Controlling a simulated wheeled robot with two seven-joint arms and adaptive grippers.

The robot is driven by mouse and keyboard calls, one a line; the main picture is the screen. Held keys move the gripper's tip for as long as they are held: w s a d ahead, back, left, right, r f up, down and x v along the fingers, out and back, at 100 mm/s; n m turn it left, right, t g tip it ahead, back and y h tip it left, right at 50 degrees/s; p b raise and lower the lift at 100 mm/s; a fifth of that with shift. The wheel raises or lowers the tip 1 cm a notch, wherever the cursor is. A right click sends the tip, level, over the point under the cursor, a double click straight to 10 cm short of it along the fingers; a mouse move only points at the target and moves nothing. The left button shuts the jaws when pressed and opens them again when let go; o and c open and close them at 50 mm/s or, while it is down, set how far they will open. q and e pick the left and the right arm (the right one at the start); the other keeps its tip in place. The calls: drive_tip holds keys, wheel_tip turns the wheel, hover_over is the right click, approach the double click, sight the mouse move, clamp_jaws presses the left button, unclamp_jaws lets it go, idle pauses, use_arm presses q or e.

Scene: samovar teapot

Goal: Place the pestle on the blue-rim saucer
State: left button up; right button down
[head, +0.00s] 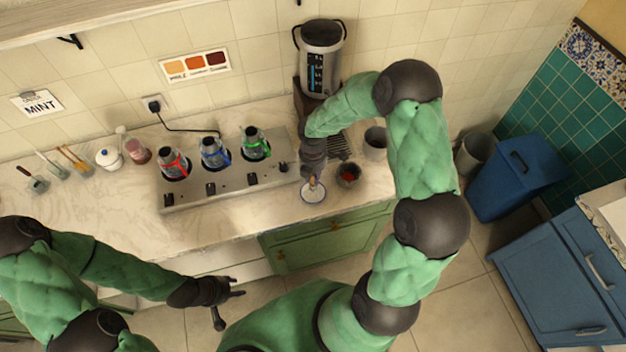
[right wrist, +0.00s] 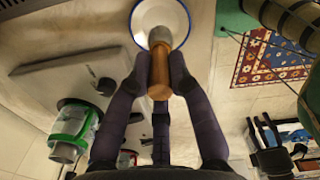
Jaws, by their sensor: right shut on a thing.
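The pestle has a wooden handle (right wrist: 160,72) and a grey head that overlaps the saucer in the right wrist view. My right gripper (head: 313,172) is shut on the pestle (head: 312,184), its fingers around the wooden part. The blue-rim saucer (head: 306,198) lies on the counter near its front edge; its white dish and blue rim also show in the right wrist view (right wrist: 143,18). The pestle is over the saucer; I cannot tell whether they touch. My left gripper (head: 231,309) is open and empty, low in front of the counter.
A dark bowl with red contents (head: 348,175) stands close right of the saucer. A grey cup (head: 376,143) is behind it. The burner unit (head: 225,185) with several glass pots is at the left. A samovar (head: 320,60) stands at the back. The front counter strip left of the saucer is clear.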

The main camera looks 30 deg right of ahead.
sight(313, 180)
drive_tip(key=shift+f, duration=1.55)
drive_tip(key=shift+f, duration=0.15)
drive_tip(key=c, duration=1.1)
unclamp_jaws()
